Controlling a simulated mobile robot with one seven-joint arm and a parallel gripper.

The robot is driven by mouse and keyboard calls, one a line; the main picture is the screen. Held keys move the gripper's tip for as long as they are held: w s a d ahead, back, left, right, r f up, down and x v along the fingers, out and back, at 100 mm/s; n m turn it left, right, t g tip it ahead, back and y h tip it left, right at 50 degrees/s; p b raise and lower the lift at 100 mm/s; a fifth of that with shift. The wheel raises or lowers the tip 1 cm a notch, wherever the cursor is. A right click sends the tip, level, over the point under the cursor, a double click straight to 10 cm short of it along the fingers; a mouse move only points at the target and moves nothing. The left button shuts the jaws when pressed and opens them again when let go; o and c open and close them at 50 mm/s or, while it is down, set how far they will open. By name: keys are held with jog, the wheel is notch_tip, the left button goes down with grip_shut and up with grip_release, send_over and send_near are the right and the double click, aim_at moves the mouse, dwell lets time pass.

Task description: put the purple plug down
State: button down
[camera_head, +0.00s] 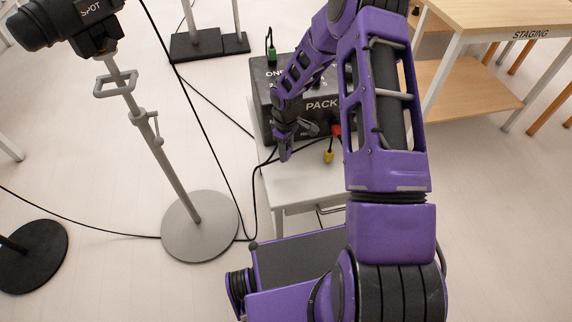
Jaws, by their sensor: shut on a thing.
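My purple gripper (285,152) is at the front left of a dark box (322,104) lettered "PACK", pointing down by its front face. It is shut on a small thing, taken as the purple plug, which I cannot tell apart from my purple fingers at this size. The box stands on a small white table (305,187). A green plug (271,53) stands upright at the box's top back left. A red plug or socket (336,130) shows at its front right. A yellow plug (328,156) is just below the red one. My arm hides the box's right part.
A black spotlight (70,20) on a grey stand with a round base (200,226) is at the left. Black cables (205,140) run over the floor to the table. A wooden staging table (490,14) stands at the upper right. The white table's front top is largely bare.

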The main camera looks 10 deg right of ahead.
jog(key=shift+f+b, duration=0.45)
jog(key=shift+f, duration=2.2)
jog(key=c, duration=0.5)
grip_release()
notch_tip(320, 180, up, 12)
jog(key=shift+r+p, duration=0.15)
jog(key=shift+p, duration=0.95)
